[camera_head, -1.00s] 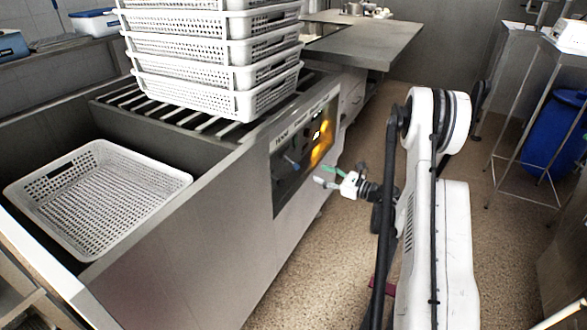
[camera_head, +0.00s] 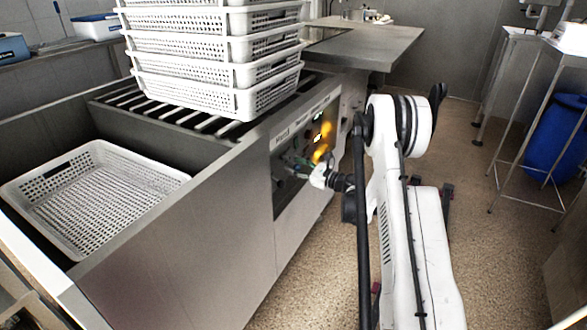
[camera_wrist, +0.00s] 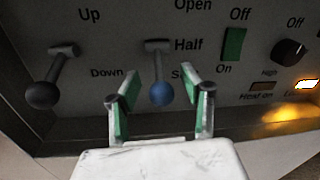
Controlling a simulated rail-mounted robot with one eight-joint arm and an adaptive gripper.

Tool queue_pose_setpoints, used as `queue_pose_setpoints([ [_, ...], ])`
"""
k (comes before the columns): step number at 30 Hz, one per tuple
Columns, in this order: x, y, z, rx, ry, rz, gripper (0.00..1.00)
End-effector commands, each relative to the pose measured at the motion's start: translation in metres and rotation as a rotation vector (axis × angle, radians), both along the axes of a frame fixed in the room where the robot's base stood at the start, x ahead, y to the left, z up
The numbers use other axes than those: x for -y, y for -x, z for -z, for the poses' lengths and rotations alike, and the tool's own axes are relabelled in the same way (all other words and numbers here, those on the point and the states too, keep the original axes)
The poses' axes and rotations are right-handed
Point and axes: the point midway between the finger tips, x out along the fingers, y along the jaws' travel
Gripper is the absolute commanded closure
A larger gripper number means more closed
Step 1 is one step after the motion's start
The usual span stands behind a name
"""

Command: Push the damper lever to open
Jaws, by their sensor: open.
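The damper lever (camera_wrist: 157,70) is on the dark control panel, beside the words Open, Half and a partly hidden word starting with S. In the wrist view it has a grey stem and a blue ball (camera_wrist: 161,93) at its lower end, and it hangs down. My gripper (camera_wrist: 158,88) is open, its green-padded fingers on either side of the blue ball in the picture. I cannot tell whether either finger touches it. In the head view my gripper (camera_head: 300,167) is at the panel (camera_head: 290,190) and hides most of the lever.
A second lever with a dark ball (camera_wrist: 42,94), marked Up and Down, is to the left. A green switch (camera_wrist: 233,43) and a black knob (camera_wrist: 288,52) are to the right, near a glowing orange light. White baskets (camera_head: 215,80) are stacked on the rollers above the panel.

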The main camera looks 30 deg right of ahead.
Motion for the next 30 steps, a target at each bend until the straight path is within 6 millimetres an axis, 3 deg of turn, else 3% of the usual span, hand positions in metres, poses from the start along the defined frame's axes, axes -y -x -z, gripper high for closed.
queue_pose_setpoints([
  [13, -0.0041, -0.0082, -0.0005, 0.0, 0.0, 0.001, 0.6],
  [22, -0.004, -0.0081, -0.0004, 0.0, 0.0, 0.001, 1.0],
  [30, -0.0041, -0.008, -0.0002, 0.0, 0.0, 0.001, 1.0],
])
